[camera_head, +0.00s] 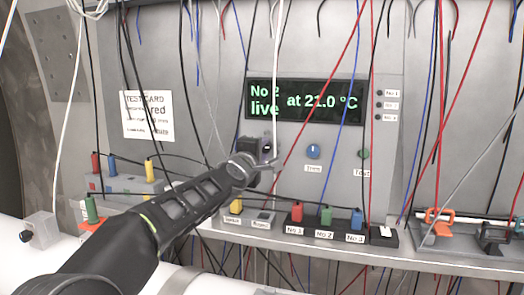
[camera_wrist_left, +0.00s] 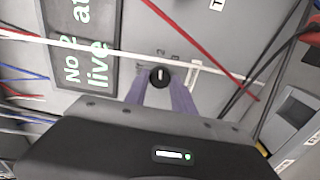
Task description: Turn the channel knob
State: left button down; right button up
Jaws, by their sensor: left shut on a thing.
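The channel knob (camera_wrist_left: 159,76) is a small black round knob with a white mark, with small numbers around it on the grey panel. In the wrist view it sits between the two fingertips of my left gripper (camera_wrist_left: 162,84), which is shut on it. In the head view my left gripper (camera_head: 266,163) is at the panel below the display, and my gripper and wrist largely hide the knob. The display (camera_head: 304,101) reads "No 2 live at 21.0 °C" in green. My right gripper is not in view.
A blue knob (camera_head: 313,151) and a green button (camera_head: 364,154) are to the right of my gripper. Red, green and blue plugs stand on the ledge (camera_head: 450,256) below. Many hanging cables cross the panel, and a white cable (camera_wrist_left: 110,50) passes close to the knob.

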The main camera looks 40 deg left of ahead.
pick_arm(q)
jog(key=shift+f, duration=0.1)
jog(key=c, duration=1.1)
grip_release()
jog(key=shift+o, duration=0.2)
jog(key=v, duration=0.7)
jog(key=shift+s+d+b, duration=0.15)
jog(key=shift+s+b, duration=0.15)
jog(key=shift+s, duration=0.1)
